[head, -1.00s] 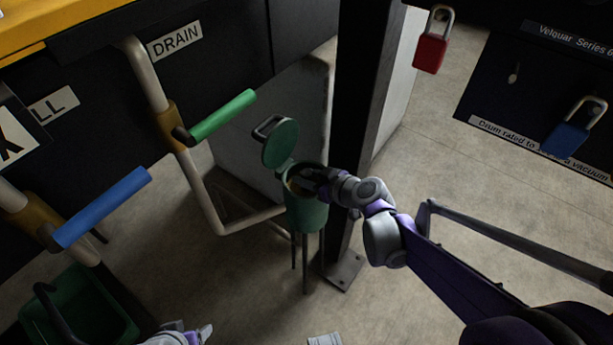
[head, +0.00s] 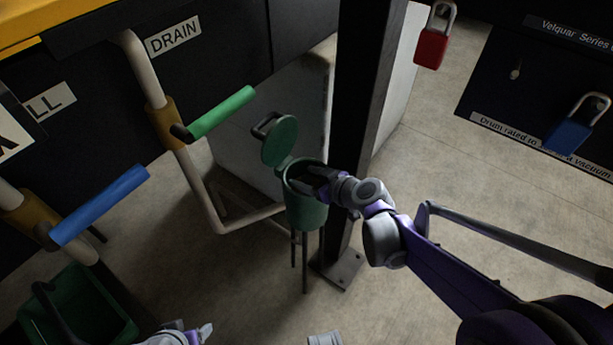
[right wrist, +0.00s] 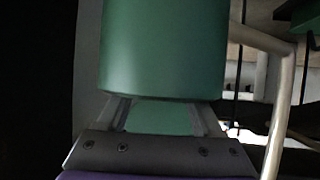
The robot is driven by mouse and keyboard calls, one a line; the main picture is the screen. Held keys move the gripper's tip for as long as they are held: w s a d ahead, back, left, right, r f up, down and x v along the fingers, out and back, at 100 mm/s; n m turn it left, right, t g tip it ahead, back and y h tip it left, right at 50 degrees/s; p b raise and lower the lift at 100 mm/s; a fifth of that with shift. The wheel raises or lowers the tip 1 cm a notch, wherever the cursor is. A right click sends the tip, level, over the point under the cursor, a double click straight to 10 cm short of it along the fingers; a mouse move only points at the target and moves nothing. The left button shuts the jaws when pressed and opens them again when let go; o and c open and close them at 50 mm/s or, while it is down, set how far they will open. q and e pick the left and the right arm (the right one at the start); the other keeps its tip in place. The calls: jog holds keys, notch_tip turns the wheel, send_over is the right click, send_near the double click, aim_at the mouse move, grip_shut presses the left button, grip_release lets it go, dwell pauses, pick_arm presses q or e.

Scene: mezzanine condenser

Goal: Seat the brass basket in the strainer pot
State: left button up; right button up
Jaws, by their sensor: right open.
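The strainer pot (head: 306,213) is a green cylinder on thin legs, upright beside the black post. Its round green lid (head: 280,142) is tipped open at the back left. My right gripper (head: 309,183) is at the pot's mouth, reaching in from the right with its fingers apart. In the right wrist view the two fingers (right wrist: 163,117) stand apart with green surface between and above them. I cannot make out the brass basket now; the pot's inside is dark and partly covered by the gripper. My left gripper (head: 200,334) shows only partly at the bottom edge.
A black post (head: 357,130) stands close behind the pot. A bent pipe (head: 205,200) runs left of it, near a green handle (head: 221,113) and a blue handle (head: 100,205). A green crate (head: 112,300) is at lower left. Floor in front is mostly clear.

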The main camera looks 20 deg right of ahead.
jog(key=shift+r, duration=0.4)
jog(key=p+v, duration=0.4)
jog(key=v, duration=0.8)
jog(key=s+a+f+m+g+h, duration=0.1)
jog(key=s+f+m+g+h, duration=0.1)
jog(key=s, duration=0.7)
jog(key=s+a+f+m+g+h, duration=0.1)
jog(key=s+f+m+g+h, duration=0.2)
jog(key=s, duration=0.7)
notch_tip(320, 180, down, 2)
jog(key=shift+s+g+h, duration=0.2)
jog(key=shift+g+h, duration=0.1)
jog(key=shift+g, duration=0.4)
